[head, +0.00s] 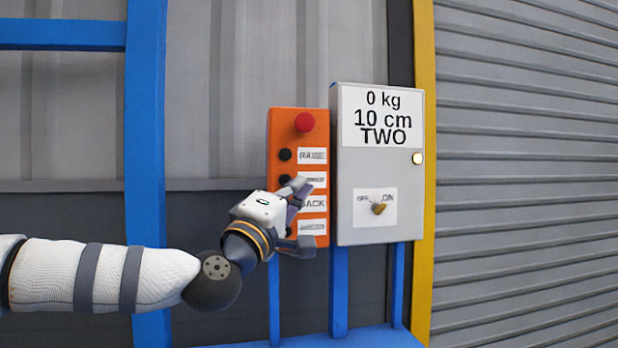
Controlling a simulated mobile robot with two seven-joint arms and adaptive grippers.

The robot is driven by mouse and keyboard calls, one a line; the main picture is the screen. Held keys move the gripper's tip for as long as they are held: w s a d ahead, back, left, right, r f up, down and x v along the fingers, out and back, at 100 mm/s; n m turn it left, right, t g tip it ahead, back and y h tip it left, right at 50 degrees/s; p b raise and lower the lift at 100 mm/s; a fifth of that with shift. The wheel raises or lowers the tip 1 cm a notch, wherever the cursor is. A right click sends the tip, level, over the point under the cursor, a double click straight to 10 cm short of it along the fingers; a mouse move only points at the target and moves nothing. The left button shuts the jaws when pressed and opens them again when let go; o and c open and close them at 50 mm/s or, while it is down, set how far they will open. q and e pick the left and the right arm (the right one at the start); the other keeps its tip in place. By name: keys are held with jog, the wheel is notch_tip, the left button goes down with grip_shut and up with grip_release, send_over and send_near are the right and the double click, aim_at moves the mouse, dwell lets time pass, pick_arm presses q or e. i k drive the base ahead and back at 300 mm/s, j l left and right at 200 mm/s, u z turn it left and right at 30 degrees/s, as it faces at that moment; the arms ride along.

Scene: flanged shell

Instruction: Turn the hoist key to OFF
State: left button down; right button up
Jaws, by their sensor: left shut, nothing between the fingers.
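The hoist key (379,208) is a small brass-coloured knob on a white OFF/ON label plate, low on a light grey box (355,165). The key looks turned toward the ON side, though its exact angle is hard to read. The box's upper label (381,117) reads 0 kg, 10 cm, TWO. My left gripper (312,216) is shut and empty, to the left of the key and apart from it in the picture. It is in front of the orange button panel (281,125) and hides part of its lower buttons. My right gripper is not in view.
The orange panel has a red button (305,122) on top and black buttons with labels such as RAISE and BACK. A small lit round lamp (417,158) is on the grey box's right side. Blue frame posts (147,120) stand left; a yellow post (424,180) and grey shutter (525,150) are right.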

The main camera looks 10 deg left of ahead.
aim_at(377, 209)
jog(key=k, duration=1)
